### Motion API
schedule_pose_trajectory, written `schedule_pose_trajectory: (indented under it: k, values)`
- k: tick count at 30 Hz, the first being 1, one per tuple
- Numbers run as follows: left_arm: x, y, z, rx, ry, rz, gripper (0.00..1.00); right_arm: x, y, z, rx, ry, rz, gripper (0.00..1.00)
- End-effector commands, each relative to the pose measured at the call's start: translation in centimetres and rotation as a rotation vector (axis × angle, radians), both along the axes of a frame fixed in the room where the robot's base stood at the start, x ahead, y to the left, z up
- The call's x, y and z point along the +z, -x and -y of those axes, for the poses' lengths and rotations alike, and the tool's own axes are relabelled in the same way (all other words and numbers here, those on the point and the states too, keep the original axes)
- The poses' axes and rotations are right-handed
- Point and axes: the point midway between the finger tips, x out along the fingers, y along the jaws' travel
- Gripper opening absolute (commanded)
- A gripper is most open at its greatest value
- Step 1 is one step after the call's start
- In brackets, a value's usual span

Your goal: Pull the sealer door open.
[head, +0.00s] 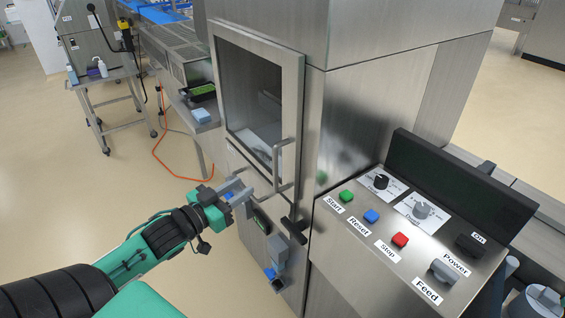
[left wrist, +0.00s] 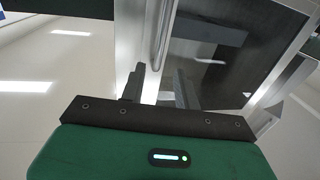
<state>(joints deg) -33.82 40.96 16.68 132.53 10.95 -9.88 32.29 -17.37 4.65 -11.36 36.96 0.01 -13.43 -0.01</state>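The sealer door (head: 216,80), a metal frame around a dark window, is on the front of the steel sealer (head: 360,120) in the head view. It looks shut. Its bar handle (head: 276,165) is upright on the door's lower right side. My left gripper (head: 243,191) is open and empty, just left of the handle and apart from it. In the left wrist view, the two fingers (left wrist: 160,88) stand apart and the handle (left wrist: 161,35) shows beyond the gap between them. My right gripper is not in view.
A sloped control panel (head: 355,222) with buttons and knobs is right of the door. A dark T-shaped knob (head: 294,230) and a grey-blue fixture (head: 278,252) are on the front below. A conveyor (head: 180,45) runs behind left. Open floor (head: 60,185) lies left.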

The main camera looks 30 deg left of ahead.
Motion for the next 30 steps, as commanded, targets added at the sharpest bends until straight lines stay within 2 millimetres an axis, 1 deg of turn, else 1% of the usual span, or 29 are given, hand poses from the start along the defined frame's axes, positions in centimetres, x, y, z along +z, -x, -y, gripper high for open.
schedule_pose_trajectory:
  k: [6,8,30]
  values:
    - [0.2,-2.3,0.4,0.000,-0.001,0.002,0.32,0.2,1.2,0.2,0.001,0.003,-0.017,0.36]
    - [0.2,-3.0,0.5,0.001,-0.001,0.002,0.32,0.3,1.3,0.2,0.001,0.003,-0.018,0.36]
    - [0.1,-11.4,2.2,0.002,-0.001,0.000,0.32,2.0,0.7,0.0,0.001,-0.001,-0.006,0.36]
